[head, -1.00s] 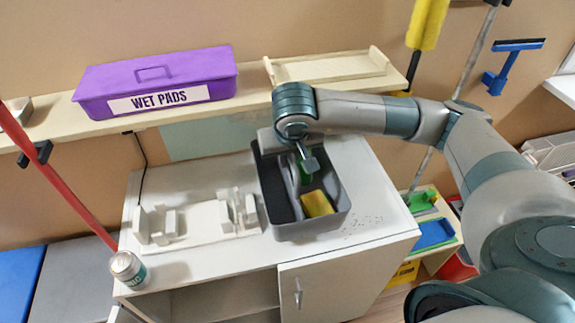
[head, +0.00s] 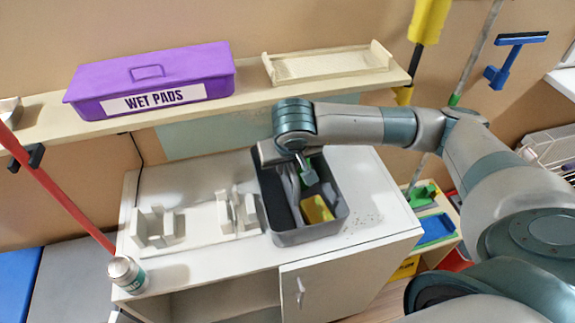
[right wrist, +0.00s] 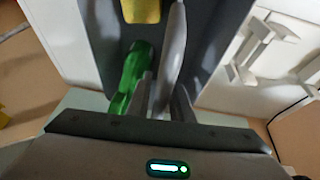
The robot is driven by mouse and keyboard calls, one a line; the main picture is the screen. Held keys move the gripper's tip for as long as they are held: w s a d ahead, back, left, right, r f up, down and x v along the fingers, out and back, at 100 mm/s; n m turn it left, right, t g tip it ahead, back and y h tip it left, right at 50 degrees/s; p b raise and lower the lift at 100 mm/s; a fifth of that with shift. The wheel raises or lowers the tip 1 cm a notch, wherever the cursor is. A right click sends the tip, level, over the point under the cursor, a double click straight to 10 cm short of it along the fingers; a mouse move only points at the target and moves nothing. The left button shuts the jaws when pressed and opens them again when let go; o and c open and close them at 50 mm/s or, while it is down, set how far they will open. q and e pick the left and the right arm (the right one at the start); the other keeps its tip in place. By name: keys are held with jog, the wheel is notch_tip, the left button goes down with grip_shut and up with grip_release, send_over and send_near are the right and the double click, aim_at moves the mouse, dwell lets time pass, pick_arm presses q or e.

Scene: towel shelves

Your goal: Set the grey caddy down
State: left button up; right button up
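The grey caddy (head: 310,236) is at the right half of the white cabinet top, upright; I cannot tell whether its base touches the top. It holds a yellow sponge (head: 317,208) and a green item, which shows better in the right wrist view (right wrist: 127,80). My right gripper (head: 303,172) reaches down into the caddy from above. In the right wrist view its fingers (right wrist: 165,98) stand on both sides of the caddy's grey central handle (right wrist: 174,50) and appear shut on it. The handle is partly hidden by my wrist in the head view. My left gripper is out of view.
A pale rack (head: 190,226) stands close left of the caddy on the cabinet top (head: 375,190). A can (head: 127,275) is at the front left corner. A shelf above bears a purple WET PADS box (head: 150,80) and a wooden tray (head: 325,65).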

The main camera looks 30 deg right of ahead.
aim_at(289, 165)
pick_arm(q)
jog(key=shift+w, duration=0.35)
pick_arm(e)
jog(key=shift+o, duration=0.7)
jog(key=shift+r, duration=0.1)
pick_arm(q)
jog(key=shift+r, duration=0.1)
